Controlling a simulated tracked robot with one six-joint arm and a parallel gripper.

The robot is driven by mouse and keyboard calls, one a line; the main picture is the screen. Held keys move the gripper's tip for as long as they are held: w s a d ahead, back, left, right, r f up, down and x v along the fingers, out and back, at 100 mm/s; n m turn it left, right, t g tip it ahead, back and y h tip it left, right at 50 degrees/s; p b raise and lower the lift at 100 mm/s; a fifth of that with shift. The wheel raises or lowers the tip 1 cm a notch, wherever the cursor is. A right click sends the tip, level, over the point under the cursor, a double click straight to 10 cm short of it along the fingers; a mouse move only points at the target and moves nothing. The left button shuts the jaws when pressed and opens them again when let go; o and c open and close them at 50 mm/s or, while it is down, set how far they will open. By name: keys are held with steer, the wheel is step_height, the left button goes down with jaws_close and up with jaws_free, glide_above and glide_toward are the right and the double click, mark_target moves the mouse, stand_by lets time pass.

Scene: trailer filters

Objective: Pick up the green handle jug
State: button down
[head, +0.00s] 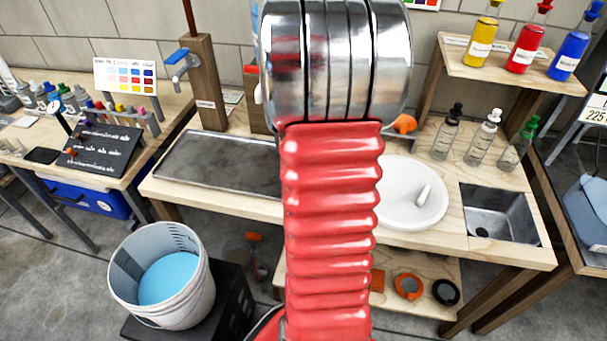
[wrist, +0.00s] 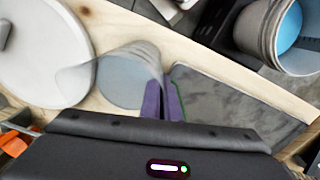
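A clear, see-through jug (wrist: 112,78) stands out in the wrist view, over the pale wooden bench between the white round basin and the grey metal tray. My gripper (wrist: 163,98), with two purple fingers, is right beside the jug's right side. The fingers are close together with a narrow gap between them. A thin green sliver shows along the right finger; I cannot tell whether it is the jug's handle. Whether the fingers grip the jug is unclear. In the head view my red arm hides both the jug and my gripper.
The white basin (head: 400,204), metal sink (head: 497,213) and grey tray (head: 215,165) are set along the bench. Several small bottles (head: 481,140) stand at its right. A white bucket (head: 190,300) with blue contents stands in front at left. A raised shelf (head: 510,75) holds coloured bottles.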

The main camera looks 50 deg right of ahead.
steer(key=shift+r, duration=4.9)
